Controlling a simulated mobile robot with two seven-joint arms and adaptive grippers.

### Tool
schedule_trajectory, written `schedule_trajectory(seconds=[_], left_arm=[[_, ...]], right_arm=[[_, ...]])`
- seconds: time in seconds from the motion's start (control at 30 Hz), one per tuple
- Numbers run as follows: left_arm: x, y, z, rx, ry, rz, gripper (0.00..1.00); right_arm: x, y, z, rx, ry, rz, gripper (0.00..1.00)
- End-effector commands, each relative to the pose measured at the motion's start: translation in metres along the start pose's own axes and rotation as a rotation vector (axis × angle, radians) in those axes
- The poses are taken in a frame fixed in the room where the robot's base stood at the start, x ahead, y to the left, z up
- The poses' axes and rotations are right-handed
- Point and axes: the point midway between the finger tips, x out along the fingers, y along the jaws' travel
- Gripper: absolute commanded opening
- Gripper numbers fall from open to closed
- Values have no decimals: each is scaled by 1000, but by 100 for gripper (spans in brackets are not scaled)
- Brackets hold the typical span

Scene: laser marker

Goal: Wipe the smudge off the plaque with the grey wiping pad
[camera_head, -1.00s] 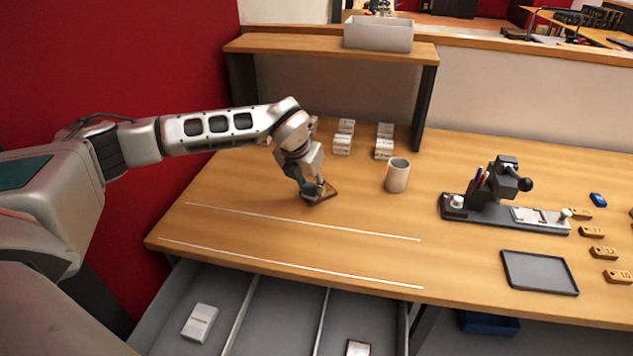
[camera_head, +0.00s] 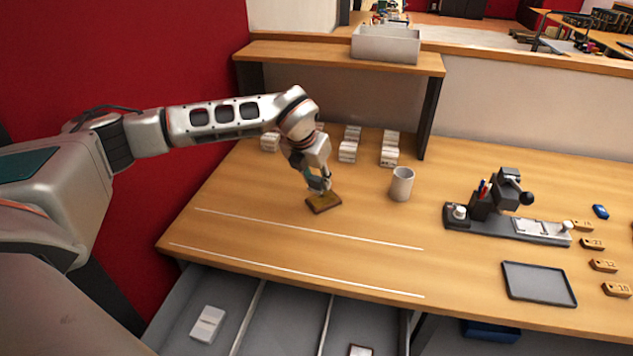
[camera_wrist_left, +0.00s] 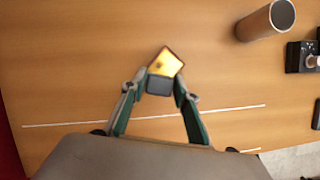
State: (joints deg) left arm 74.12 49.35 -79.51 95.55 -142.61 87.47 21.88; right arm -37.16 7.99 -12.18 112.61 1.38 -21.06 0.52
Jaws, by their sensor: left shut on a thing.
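The plaque (camera_head: 323,204) is a small brown plate lying on the wooden table, left of the mug. In the left wrist view its face (camera_wrist_left: 170,60) is bright gold with a dark edge, and a small dark mark shows on it. My left gripper (camera_head: 318,184) is just above the plaque's far side. It is shut on the grey wiping pad (camera_wrist_left: 159,85), a dark grey block between the fingertips. The pad overlaps the plaque's near part in the wrist view; I cannot tell whether they touch. My right gripper is not in view.
A mug (camera_head: 401,184) stands right of the plaque. White box stacks (camera_head: 348,150) stand behind, under a shelf (camera_head: 340,58). A black clamp device (camera_head: 505,215) and a grey tray (camera_head: 540,283) are at right. An open drawer (camera_head: 285,320) is below the front edge.

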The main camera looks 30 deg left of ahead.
Motion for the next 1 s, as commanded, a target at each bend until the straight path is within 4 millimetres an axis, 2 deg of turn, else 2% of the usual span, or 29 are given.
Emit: schedule_trajectory(seconds=[0.37,0.8,1.0], left_arm=[[-4,0,2,1,-1,0,13],[-31,0,13,1,-2,0,13],[-32,0,13,1,-1,0,13]], right_arm=[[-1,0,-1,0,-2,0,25],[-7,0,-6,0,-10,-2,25],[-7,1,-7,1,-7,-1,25]])
